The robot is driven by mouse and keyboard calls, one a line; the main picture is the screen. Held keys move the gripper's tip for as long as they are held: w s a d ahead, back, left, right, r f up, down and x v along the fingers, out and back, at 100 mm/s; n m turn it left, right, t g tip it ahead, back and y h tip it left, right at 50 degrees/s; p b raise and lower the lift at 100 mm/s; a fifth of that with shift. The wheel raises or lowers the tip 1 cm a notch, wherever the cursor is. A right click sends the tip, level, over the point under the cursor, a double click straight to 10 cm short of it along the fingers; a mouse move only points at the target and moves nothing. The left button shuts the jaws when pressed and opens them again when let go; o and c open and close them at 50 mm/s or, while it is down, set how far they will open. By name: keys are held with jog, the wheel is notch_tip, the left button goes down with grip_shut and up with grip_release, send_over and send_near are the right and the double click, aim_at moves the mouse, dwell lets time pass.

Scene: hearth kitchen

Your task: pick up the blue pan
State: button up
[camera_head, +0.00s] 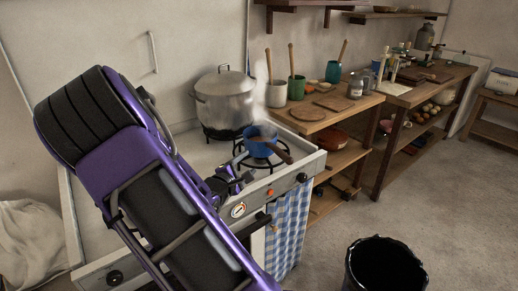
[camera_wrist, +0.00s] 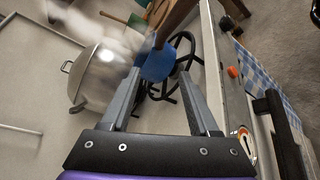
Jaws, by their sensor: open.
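My gripper (camera_head: 240,178) is open, in front and to the left of the pan in the head view. In the wrist view my gripper (camera_wrist: 160,76) has its two fingers apart with nothing held between them. I cannot tell the exact gap to the pan.
A large lidded pot (camera_head: 223,101) stands left of the pan, with steam nearby. A blue checked cloth (camera_head: 287,228) hangs at the stove front. A wooden shelf unit (camera_head: 325,110) with utensil pots is on the right. A black bucket (camera_head: 384,266) stands on the floor.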

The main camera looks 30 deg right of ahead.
jog(key=b, duration=0.2)
send_near(268, 147)
jog(key=w+f+x, duration=0.1)
jog(key=x, duration=0.3)
jog(key=shift+s+d+r+b+x, duration=0.1)
jog(key=shift+b+x, duration=0.1)
jog(key=shift+x, duration=0.65)
jog(key=shift+s+d+r+b+x, duration=0.1)
jog(key=shift+r+b+x, duration=0.05)
jog(key=shift+x, duration=0.75)
jog(key=shift+s+d+r+b+x, duration=0.1)
jog(key=shift+b+x, duration=0.1)
jog(key=shift+x, duration=0.65)
grip_shut()
jog(key=shift+s+f, duration=0.15)
jog(key=shift+f, duration=0.05)
jog(key=shift+r, duration=0.15)
